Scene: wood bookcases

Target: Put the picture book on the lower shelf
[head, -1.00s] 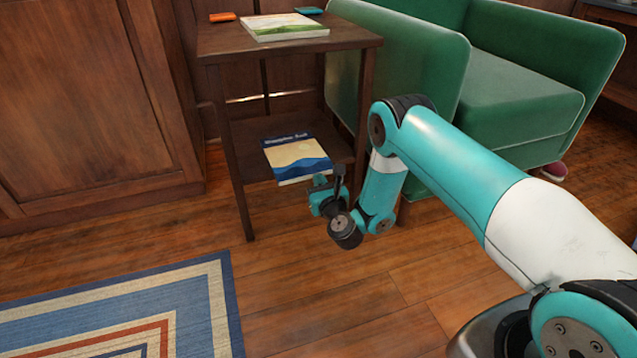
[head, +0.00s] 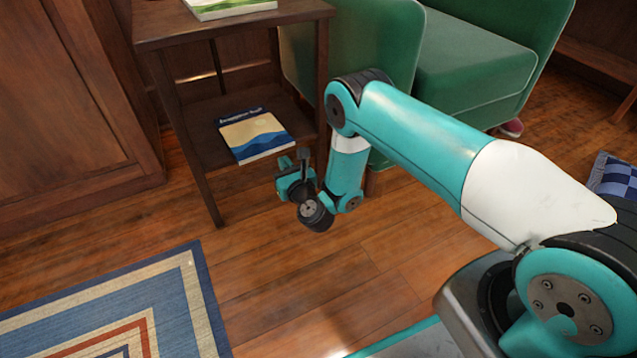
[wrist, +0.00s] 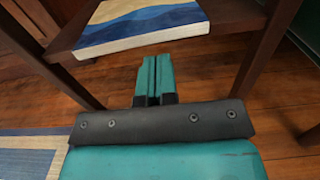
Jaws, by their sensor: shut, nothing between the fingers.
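The picture book (head: 254,134), with a blue band and a sand-and-wave cover, lies flat on the lower shelf (head: 197,147) of a small dark wood table. Its near edge lies close to the shelf's front edge. The book also shows at the top of the wrist view (wrist: 140,27), beyond the fingertips. My gripper (head: 288,162) is shut and empty, in front of the shelf and apart from the book. In the wrist view its teal fingers (wrist: 154,75) are pressed together with nothing between them.
Another book (head: 230,8) with a green cover lies on the table top (head: 170,28). A green armchair (head: 475,75) stands to the right. A wood cabinet (head: 60,100) is at the left. A striped rug (head: 190,300) lies at lower left, with bare floor in the middle.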

